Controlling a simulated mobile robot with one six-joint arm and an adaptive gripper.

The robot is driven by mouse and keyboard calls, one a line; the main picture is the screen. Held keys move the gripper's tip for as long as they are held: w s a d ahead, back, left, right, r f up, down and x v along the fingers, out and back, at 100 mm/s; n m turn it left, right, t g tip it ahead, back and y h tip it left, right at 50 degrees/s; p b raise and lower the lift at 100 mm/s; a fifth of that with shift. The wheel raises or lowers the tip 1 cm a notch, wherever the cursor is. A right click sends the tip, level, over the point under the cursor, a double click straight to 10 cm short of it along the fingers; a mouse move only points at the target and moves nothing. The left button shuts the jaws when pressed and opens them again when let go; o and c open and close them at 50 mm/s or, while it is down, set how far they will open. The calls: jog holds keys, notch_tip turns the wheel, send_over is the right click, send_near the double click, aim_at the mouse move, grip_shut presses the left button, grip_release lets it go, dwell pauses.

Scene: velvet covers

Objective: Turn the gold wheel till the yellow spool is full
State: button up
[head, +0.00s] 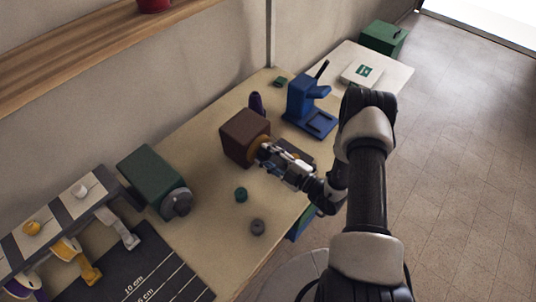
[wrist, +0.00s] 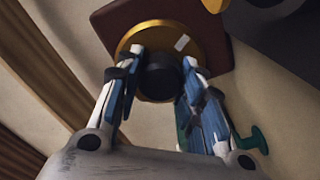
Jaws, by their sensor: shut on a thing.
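The gold wheel (wrist: 172,32) is on the front of a dark brown box (head: 240,134); in the head view only part of the wheel (head: 256,146) shows behind my gripper. It has a black round hub (wrist: 160,78) and a small white mark near its rim at the upper right in the wrist view. My gripper (wrist: 163,70) is shut on the hub, one finger on each side; it also shows in the head view (head: 268,151). A spool with yellow thread (head: 66,250) hangs under the striped rack at the lower left; how full it is I cannot tell.
A green box with a grey wheel (head: 148,174) stands left of the brown box. A blue stand (head: 308,105) is to the right. A dark measuring mat (head: 150,275) covers the near left.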

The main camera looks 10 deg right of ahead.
jog(key=shift+m, duration=0.6)
jog(key=o, duration=1.1)
jog(key=shift+c, duration=0.2)
jog(key=v, duration=1.2)
